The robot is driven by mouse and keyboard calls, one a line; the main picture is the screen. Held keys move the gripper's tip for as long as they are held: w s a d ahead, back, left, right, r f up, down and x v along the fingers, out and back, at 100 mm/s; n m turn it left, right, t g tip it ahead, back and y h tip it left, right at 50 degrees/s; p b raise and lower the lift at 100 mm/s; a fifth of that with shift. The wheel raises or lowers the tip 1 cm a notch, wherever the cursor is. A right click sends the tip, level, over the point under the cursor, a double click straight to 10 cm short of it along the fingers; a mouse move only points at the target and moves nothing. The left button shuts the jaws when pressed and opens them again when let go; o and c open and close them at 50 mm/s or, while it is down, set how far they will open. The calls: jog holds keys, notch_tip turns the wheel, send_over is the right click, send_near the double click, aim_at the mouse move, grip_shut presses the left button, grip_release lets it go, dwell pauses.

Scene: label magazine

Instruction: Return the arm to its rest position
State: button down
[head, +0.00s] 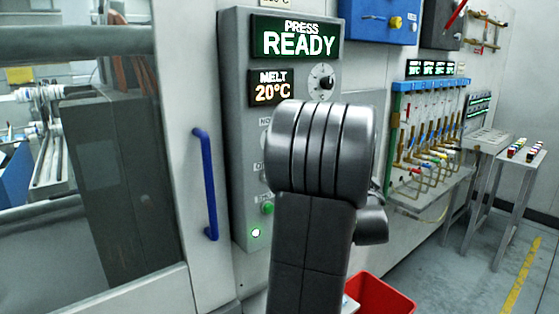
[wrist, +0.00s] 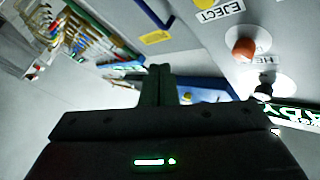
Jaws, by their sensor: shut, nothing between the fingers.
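My gripper (wrist: 159,72) shows in the wrist view, its two dark fingers close together at the middle of the frame with nothing between them. It is in front of the grey control panel, which fills the right of that view, tilted. In the head view my dark grey arm stands upright in front of the control panel (head: 240,130) and hides part of its knobs and labels. The gripper itself is hidden in the head view.
The panel carries a green READY display (head: 297,40) and a MELT 20°C display (head: 272,88). A blue door handle (head: 206,184) is left of my arm. A red bin (head: 380,297) is low, right of the arm. Hoses (head: 425,140) line the right wall. Floor is clear at far right.

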jog(key=w+a, duration=0.1)
jog(key=w+a+b, duration=0.1)
jog(key=w, duration=0.1)
jog(key=w+a, duration=0.1)
jog(key=shift+w+a+f+b, duration=0.2)
jog(key=shift+w+f+b, duration=0.05)
jog(key=shift+b, duration=0.05)
jog(key=shift+a+b, duration=0.1)
jog(key=shift+b, duration=0.35)
jog(key=p, duration=0.2)
jog(key=r+p, duration=0.1)
jog(key=p, duration=0.2)
jog(key=shift+s+d, duration=0.25)
